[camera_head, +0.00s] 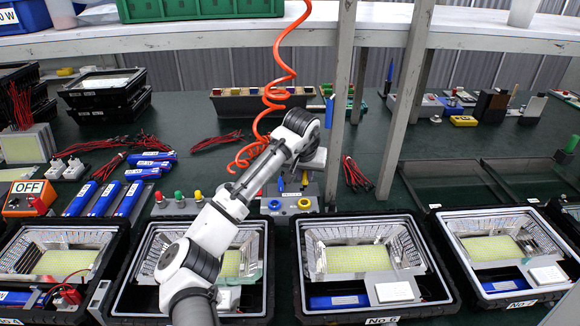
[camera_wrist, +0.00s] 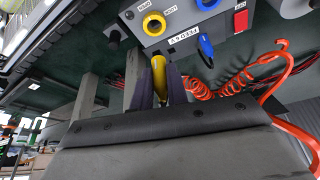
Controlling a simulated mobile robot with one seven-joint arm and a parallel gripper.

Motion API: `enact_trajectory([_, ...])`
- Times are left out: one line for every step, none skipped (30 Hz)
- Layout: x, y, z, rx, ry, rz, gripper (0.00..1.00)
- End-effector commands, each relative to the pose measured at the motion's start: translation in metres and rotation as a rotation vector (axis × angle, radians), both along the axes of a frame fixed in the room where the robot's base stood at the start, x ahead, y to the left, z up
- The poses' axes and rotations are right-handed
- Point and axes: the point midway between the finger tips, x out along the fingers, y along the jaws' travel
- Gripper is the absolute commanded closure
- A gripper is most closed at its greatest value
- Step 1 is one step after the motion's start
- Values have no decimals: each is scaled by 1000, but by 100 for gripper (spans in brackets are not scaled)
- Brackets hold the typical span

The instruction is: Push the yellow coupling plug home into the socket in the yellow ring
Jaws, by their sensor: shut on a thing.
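The yellow coupling plug (camera_wrist: 158,78) is upright in the wrist view, between the two dark fingers of my gripper (camera_wrist: 160,72), which is shut on it. The yellow ring (camera_wrist: 153,24) is on the face of a grey box, just beyond the plug's tip. The plug looks apart from the ring, with a small gap in the picture; the depth is hard to judge. In the head view the yellow ring (camera_head: 304,203) is at the right of the box front, below my gripper.
A blue ring (camera_head: 274,204) is beside the yellow one. A blue plug (camera_wrist: 206,48) and a red switch (camera_wrist: 240,20) show near the box. An orange coiled hose (camera_head: 268,95) hangs close to my arm. Floodlight housings (camera_head: 362,313) line the front; grey posts (camera_head: 339,110) stand behind.

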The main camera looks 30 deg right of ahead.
Motion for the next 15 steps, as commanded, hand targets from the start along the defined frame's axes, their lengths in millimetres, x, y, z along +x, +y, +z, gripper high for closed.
enact_trajectory([0, 0, 0, 0, 0, 0, 100])
enact_trajectory([0, 0, 0, 0, 0, 0, 100])
enact_trajectory([0, 0, 0, 0, 0, 0, 100])
enact_trajectory([0, 0, 0, 0, 0, 0, 100])
enact_trajectory([0, 0, 0, 0, 0, 0, 100])
enact_trajectory([0, 0, 0, 0, 0, 0, 100])
enact_trajectory([0, 0, 0, 0, 0, 0, 100])
enact_trajectory([0, 0, 1, 0, 0, 0, 100])
enact_trajectory([0, 0, 1, -1, 1, 1, 100])
enact_trajectory([0, 0, 1, -1, 1, 1, 100])
enact_trajectory([0, 0, 2, -2, 1, 0, 100])
enact_trajectory([0, 0, 2, -1, 2, -1, 100])
enact_trajectory([0, 0, 3, -1, 2, -1, 100])
enact_trajectory([0, 0, -2, 0, 1, 0, 100])
enact_trajectory([0, 0, -8, 0, 1, -1, 100])
